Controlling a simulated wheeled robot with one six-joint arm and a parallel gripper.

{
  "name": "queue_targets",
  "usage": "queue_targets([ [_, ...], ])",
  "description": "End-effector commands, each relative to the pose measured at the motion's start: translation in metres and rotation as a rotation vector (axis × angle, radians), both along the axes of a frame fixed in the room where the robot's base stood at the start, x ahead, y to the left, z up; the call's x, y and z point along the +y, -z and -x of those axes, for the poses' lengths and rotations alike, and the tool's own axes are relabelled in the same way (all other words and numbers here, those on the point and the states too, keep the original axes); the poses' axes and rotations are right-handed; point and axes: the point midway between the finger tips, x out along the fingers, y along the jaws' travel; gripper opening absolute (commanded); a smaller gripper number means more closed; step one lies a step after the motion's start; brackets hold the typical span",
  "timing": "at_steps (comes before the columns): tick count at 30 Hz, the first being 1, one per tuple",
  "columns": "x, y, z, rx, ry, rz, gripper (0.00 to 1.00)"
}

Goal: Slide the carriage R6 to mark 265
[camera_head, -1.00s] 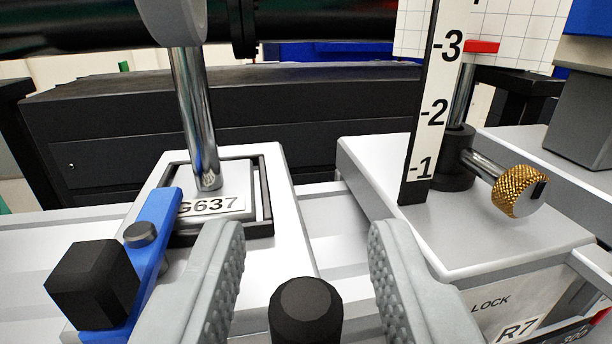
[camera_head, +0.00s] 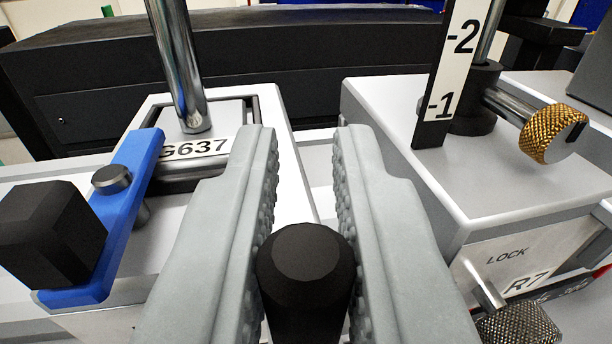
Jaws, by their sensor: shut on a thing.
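My gripper (camera_head: 307,165) has its two grey ribbed fingers on either side of a black knob (camera_head: 306,268) at the bottom centre and is shut on it. The left carriage (camera_head: 285,165) is a white block with a plate marked G637 (camera_head: 195,149) and an upright steel post. No R6 label shows, so I cannot read which carriage this is. What the knob is fixed to is hidden below the frame. Mark 265 and its scale are not in view.
A carriage marked R7 (camera_head: 400,150) stands close on the right, with a scale strip (camera_head: 440,105), a brass knob (camera_head: 553,134) and a LOCK screw (camera_head: 518,328). A blue lever (camera_head: 125,205) with a black grip (camera_head: 48,235) is at left. A narrow gap separates the carriages.

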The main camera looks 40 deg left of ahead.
Motion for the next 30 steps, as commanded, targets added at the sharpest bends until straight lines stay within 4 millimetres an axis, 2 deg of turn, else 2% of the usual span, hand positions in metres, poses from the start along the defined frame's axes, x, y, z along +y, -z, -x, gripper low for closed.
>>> queue_targets([
  [13, 0.025, -0.001, 0.037, -0.001, -0.001, -0.001, 0.00],
  [23, 0.026, 0.000, 0.040, 0.000, 0.000, 0.000, 0.00],
  [24, 0.026, 0.000, 0.040, 0.000, 0.000, 0.000, 0.17],
  [27, 0.026, 0.000, 0.040, 0.000, 0.000, 0.000, 0.37],
  [30, 0.026, 0.000, 0.040, 0.000, 0.000, 0.000, 0.37],
])
